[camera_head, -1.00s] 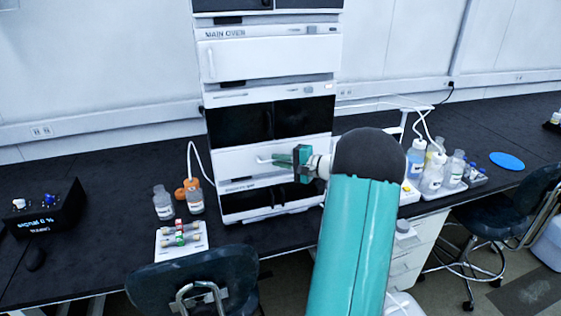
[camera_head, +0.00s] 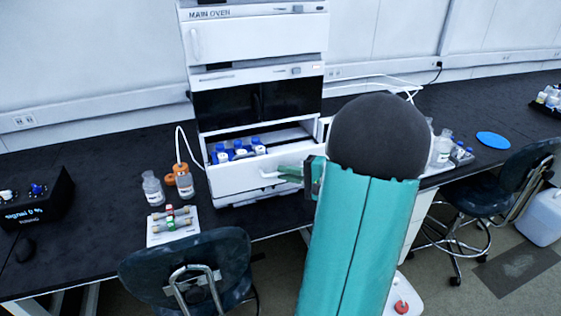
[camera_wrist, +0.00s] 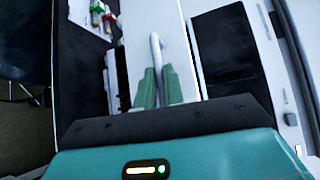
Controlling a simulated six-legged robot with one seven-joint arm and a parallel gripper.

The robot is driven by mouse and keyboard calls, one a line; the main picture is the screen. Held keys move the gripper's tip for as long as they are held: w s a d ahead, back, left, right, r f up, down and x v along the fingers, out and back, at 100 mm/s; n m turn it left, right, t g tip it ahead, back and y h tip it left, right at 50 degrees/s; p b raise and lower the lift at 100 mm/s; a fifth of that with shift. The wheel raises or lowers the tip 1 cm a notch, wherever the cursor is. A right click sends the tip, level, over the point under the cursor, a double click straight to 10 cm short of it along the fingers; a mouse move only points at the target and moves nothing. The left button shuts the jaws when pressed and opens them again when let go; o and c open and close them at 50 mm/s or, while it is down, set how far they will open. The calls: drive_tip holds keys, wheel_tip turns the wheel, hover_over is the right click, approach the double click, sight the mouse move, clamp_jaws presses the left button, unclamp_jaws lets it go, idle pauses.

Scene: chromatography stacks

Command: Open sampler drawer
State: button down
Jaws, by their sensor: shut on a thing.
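The sampler drawer (camera_head: 231,178) is a white drawer low in the instrument stack. It stands pulled out, and blue-capped bottles (camera_head: 239,152) show inside it. Its handle (camera_head: 268,174) is a pale bar on the drawer front. My gripper (camera_head: 290,174) is at the right part of the handle, its green fingers closed on it. In the wrist view the handle (camera_wrist: 156,55) runs down between the two green fingertips (camera_wrist: 159,86). My arm hides the area right of the drawer.
A dark chair (camera_head: 190,262) stands in front of the bench, left of my arm. Two bottles (camera_head: 168,188) and a white tray with vials (camera_head: 172,232) sit left of the stack. Another chair (camera_head: 490,190) is at the right.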

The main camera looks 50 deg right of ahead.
drive_tip(key=shift+s+a, duration=0.4)
drive_tip(key=shift+s, duration=0.25)
drive_tip(key=shift+s+a, duration=0.4)
drive_tip(key=shift+s, duration=0.25)
drive_tip(key=c, duration=1.5)
unclamp_jaws()
drive_tip(key=v, duration=1.4)
